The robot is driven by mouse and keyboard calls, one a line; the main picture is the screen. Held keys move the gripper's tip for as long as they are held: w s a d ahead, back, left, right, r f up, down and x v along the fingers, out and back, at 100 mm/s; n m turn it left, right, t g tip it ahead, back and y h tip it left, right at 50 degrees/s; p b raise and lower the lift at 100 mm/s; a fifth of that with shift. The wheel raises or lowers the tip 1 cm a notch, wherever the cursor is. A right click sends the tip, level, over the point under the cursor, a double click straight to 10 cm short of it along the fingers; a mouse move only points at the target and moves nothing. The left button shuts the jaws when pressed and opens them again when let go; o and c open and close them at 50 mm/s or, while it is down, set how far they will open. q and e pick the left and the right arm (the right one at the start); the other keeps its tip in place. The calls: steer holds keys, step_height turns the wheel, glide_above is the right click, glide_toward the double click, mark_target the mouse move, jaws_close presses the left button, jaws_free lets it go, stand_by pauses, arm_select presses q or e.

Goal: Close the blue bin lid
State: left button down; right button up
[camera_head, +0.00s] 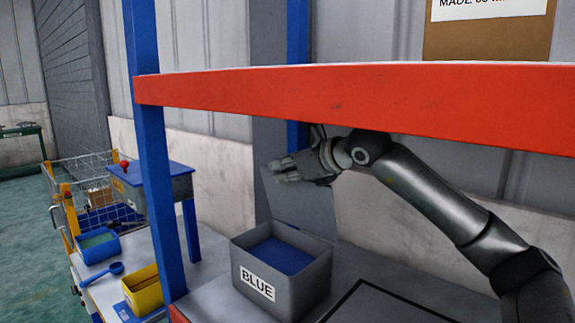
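A grey bin (262,293) with a white "BLUE" label stands on the grey surface below the red shelf beam. Something blue shows inside it. Its grey lid (305,205) is open and stands up from the bin's back edge, leaning back a little. My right arm comes in from the right under the beam. My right gripper (285,172) is at the top edge of the lid, its fingers pointing left. I cannot tell whether it touches the lid or whether its fingers are open or shut. My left gripper is not in view.
A yellow bin (146,295), a blue scoop (103,272) and a blue-rimmed bin (97,246) are at the left. A wire cart (66,215) is behind them.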

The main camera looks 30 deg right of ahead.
steer(key=shift+o, duration=0.7)
steer(key=shift+w+r, duration=0.1)
steer(key=shift+d, duration=0.1)
steer(key=shift+r, duration=0.15)
steer(key=shift+s+d+r, duration=0.15)
steer(key=shift+s+r, duration=0.05)
steer(key=shift+s, duration=0.3)
steer(key=v, duration=1.1)
steer(key=shift+f, duration=0.2)
